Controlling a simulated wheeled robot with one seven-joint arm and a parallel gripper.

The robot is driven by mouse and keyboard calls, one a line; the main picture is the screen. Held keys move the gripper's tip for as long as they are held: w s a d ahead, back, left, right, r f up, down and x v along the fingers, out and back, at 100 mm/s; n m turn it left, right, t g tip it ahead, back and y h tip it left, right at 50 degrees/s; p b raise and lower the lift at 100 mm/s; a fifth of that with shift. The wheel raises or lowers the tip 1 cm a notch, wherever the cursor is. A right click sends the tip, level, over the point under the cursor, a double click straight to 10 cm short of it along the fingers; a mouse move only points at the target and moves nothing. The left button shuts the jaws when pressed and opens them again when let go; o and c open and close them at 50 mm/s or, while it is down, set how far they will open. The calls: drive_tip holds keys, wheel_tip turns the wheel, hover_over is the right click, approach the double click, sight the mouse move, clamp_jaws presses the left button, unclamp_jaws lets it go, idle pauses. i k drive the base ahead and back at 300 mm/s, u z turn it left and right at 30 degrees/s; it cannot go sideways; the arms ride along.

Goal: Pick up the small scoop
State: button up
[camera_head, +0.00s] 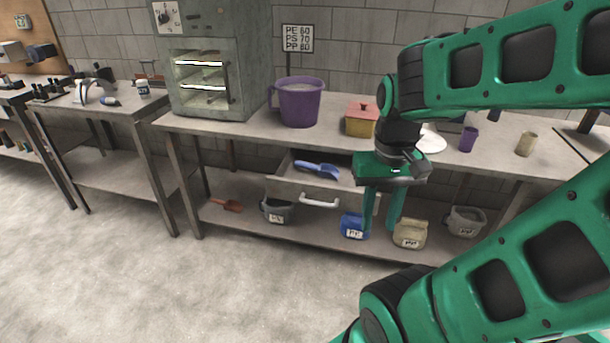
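A blue scoop (317,169) lies in the open drawer (318,202) under the table. A smaller-looking red-brown scoop (228,205) lies on the lower shelf at the left. My gripper (381,225) points down in front of the table, to the right of the drawer. Its two green fingers are apart, with nothing visible between them. The blue scoop is to its upper left and the red-brown scoop is farther left. Both are apart from it.
The lower shelf (250,229) also holds a grey bin (278,211), a blue bin (353,227), a beige bin (410,234) and a grey-white bin (465,221). On the tabletop are a purple bucket (299,103) and a yellow-and-red box (361,121). Floor in front is clear.

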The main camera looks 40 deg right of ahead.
sight(330, 170)
drive_tip(key=u, duration=0.1)
drive_tip(key=i, duration=1)
drive_tip(key=z, duration=0.1)
